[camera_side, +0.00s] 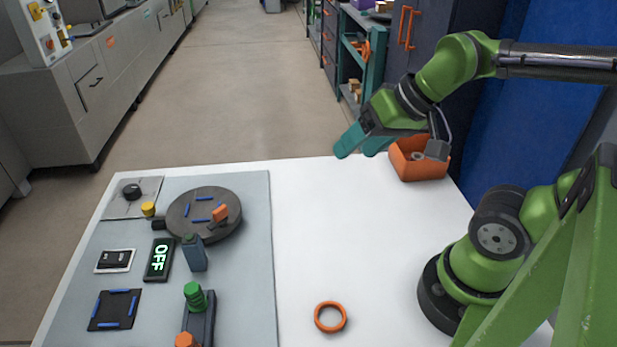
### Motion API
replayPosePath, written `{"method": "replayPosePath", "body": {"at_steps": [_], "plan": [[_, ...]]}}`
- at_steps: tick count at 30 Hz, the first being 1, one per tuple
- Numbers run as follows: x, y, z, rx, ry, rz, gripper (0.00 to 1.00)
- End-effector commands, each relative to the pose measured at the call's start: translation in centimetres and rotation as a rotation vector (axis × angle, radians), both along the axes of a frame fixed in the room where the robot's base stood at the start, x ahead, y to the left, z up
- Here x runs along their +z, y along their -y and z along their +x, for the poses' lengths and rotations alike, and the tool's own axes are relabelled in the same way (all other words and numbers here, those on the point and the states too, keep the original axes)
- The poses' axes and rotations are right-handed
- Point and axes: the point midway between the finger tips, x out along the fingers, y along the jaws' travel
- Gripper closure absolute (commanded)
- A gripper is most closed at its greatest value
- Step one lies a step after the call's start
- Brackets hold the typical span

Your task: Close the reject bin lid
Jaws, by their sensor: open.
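The reject bin (423,172) is an orange box at the back right of the white table. Its top looks open, and a small light ringed thing (417,156) shows inside. I cannot make out a lid; the bin's back is partly hidden by my arm. My gripper (363,145) has teal fingers and is open and empty. It hangs just left of the bin, above the table's back edge, angled down to the left. Whether it touches the bin cannot be told from this view.
An orange ring (330,317) lies on the white table (345,230). A grey board (255,265) at the left carries a dark turntable (190,226), an OFF display (160,258), a black dial (132,191) and a stand with a green knob (194,295). The table's middle is clear.

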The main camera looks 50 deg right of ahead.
Motion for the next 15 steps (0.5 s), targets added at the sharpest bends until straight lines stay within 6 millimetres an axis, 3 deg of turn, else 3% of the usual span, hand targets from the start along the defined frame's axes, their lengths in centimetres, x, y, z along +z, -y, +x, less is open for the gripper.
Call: {"method": "replayPosePath", "body": {"at_steps": [2,5,9,15], "plan": [[-0.8,1.4,1.0,-0.054,-0.051,0.011,0.44],[-0.3,4.6,3.7,-0.156,-0.098,0.032,0.44],[0.9,11.1,7.7,-0.417,-0.192,0.127,0.44],[1.3,22.3,11.3,-0.922,-0.326,0.305,0.44]]}}
